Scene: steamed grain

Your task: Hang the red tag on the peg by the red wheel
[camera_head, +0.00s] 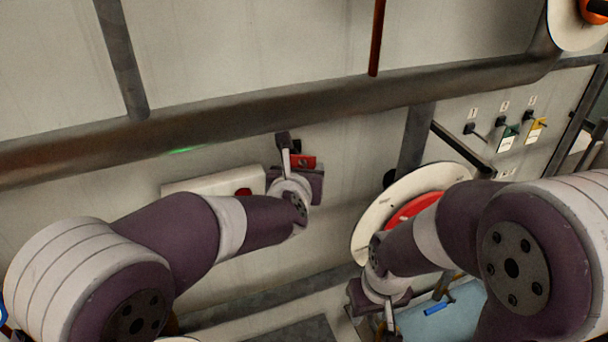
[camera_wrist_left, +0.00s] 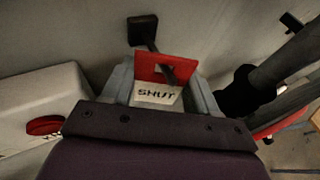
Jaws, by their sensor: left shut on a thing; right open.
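The red tag (camera_head: 304,161) has a white lower part reading "SHUT" in the left wrist view (camera_wrist_left: 151,69). My left gripper (camera_head: 297,168) is shut on it, with a finger at each side. A dark peg (camera_head: 283,147) with a square base stands on the wall just above; in the left wrist view the peg (camera_wrist_left: 151,45) overlaps the tag's upper part. I cannot tell whether it passes through the tag. The red wheel (camera_head: 409,208) sits on a white disc to the right, partly behind my right arm. My right gripper (camera_head: 388,316) is open and low, near the bottom edge.
A thick pipe (camera_head: 240,118) crosses above the left gripper. A white box (camera_head: 205,184) with a red button is at left. Several numbered pegs are on the right panel, with a green tag (camera_head: 508,138) and a yellow tag (camera_head: 536,131). A blue object (camera_head: 437,309) lies low right.

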